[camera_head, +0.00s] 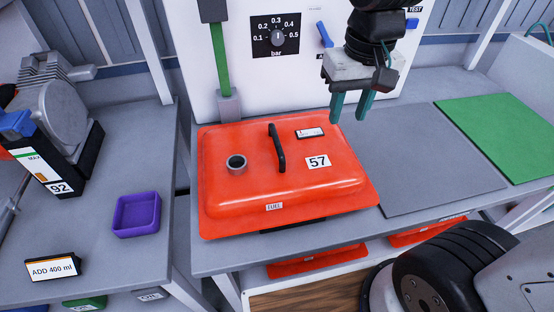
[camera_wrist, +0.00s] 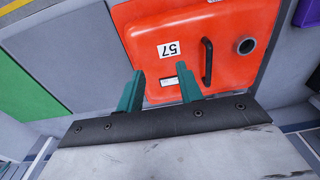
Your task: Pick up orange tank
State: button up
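The orange tank (camera_head: 245,185) lies flat on the grey bench in front of the white test panel. It has a black handle (camera_head: 277,148) across its top, a round grey filler neck (camera_head: 237,164), a "57" label and a "FUEL" label. My gripper (camera_head: 350,115) is above the bench, behind and to the right of the tank, with its green fingers pointing down, apart and empty. In the wrist view the open fingers (camera_wrist: 160,90) show in front of the tank (camera_wrist: 215,70). The handle (camera_wrist: 207,61) stands clear of the fingers, with nothing between them and no contact visible.
A grey mat (camera_head: 420,160) and a green mat (camera_head: 505,130) lie clear to the right. A pressure dial (camera_head: 277,37) and a green vertical bar (camera_head: 221,60) are behind. At left are a purple tray (camera_head: 136,214) and a pump (camera_head: 50,115). More orange tanks (camera_head: 318,260) sit below.

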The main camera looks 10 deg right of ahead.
send_over(276, 138)
jog(key=shift+g, duration=0.4)
jog(key=f, duration=0.8)
jog(key=shift+s+d, duration=0.25)
jog(key=shift+s, duration=0.05)
jog(key=shift+a+f, duration=0.1)
jog(key=shift+f, duration=0.3)
jog(key=f, duration=0.7)
jog(key=shift+w+a, duration=0.1)
jog(key=shift+w, duration=0.1)
grip_shut()
